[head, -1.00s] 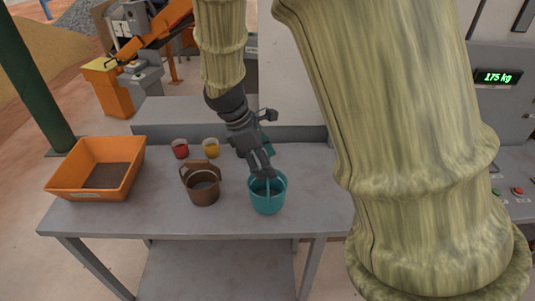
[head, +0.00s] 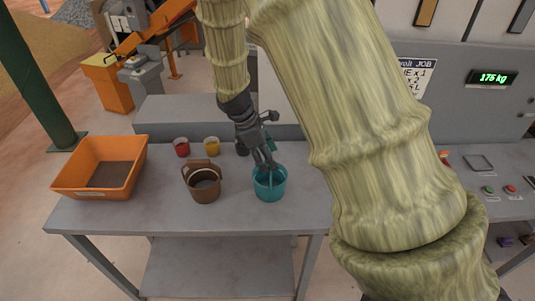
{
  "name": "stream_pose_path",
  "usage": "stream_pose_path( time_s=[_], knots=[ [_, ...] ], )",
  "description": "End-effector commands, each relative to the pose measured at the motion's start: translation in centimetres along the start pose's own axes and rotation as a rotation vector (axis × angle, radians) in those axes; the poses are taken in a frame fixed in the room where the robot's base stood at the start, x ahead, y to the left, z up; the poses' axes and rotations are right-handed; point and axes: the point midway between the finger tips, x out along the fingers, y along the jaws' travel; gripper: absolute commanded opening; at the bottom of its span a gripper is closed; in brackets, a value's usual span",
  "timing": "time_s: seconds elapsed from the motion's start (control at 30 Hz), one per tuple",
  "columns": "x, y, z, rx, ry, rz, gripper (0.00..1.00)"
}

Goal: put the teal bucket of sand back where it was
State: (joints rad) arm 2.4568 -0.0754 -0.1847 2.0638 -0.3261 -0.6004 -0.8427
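The teal bucket (head: 270,188) is upright at the right of the grey table's middle, to the right of a brown bucket (head: 204,188). My gripper (head: 267,166) reaches down to the teal bucket from behind, its fingers at the bucket's top. It appears shut on the bucket, though the fingertips are small and partly hidden. A teal part, likely the handle, shows beside the fingers. The bucket's base is at or very near the tabletop; I cannot tell whether it touches. Its contents are hard to see.
An orange tray (head: 129,150) stands at the table's left (head: 120,215). A red cup (head: 181,147), a yellow cup (head: 212,146) and a dark object (head: 242,149) stand at the back.

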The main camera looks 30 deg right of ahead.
Motion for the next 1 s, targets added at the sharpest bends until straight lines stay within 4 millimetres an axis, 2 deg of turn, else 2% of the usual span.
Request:
stream_pose_path(
  time_s=[0.37, 0.4, 0.5, 1.0],
  knots=[
    [0.28, 0.01, -0.11, 0.000, 0.000, 0.000, 0.00],
    [0.29, 0.01, -0.13, 0.000, 0.001, 0.000, 0.67],
    [0.28, 0.01, -0.12, 0.000, 0.001, 0.000, 0.85],
    [-0.32, 0.04, -0.07, 0.000, 0.001, 0.001, 0.85]
  ],
)
